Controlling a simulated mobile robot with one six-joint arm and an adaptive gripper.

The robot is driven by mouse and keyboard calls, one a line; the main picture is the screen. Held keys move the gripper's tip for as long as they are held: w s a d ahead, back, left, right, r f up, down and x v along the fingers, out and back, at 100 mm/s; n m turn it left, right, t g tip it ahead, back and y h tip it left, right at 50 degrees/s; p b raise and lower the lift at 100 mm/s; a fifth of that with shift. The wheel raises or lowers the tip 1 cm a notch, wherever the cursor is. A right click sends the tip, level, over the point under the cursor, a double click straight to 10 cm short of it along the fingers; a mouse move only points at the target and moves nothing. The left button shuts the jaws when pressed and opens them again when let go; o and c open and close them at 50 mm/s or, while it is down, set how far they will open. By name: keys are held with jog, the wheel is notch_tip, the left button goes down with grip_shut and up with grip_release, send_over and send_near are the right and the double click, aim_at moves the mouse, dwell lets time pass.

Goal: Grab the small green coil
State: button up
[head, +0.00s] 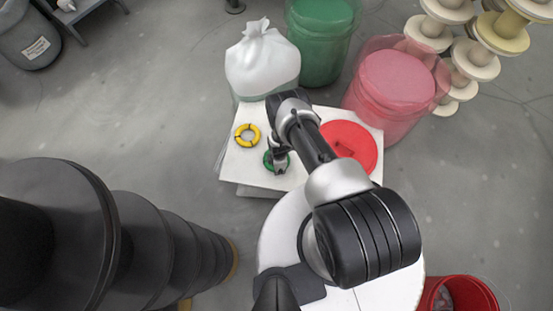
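The small green coil (267,162) lies on the white board (238,172) in the head view, partly hidden by my gripper. My gripper (281,167) is at the coil's right side, pointing down at it. The fingers are small and dark here, so I cannot tell whether they are open or shut, or whether they touch the coil. A yellow coil (257,136) lies on the board to the upper left of the green one.
A red disc (356,150) lies on the board's right part, partly behind my arm. A white bag (262,65), a green barrel (320,45) and a pink translucent barrel (395,85) stand behind. Pale spools (478,70) are at upper right. Dark spools (75,240) fill lower left.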

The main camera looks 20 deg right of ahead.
grip_shut()
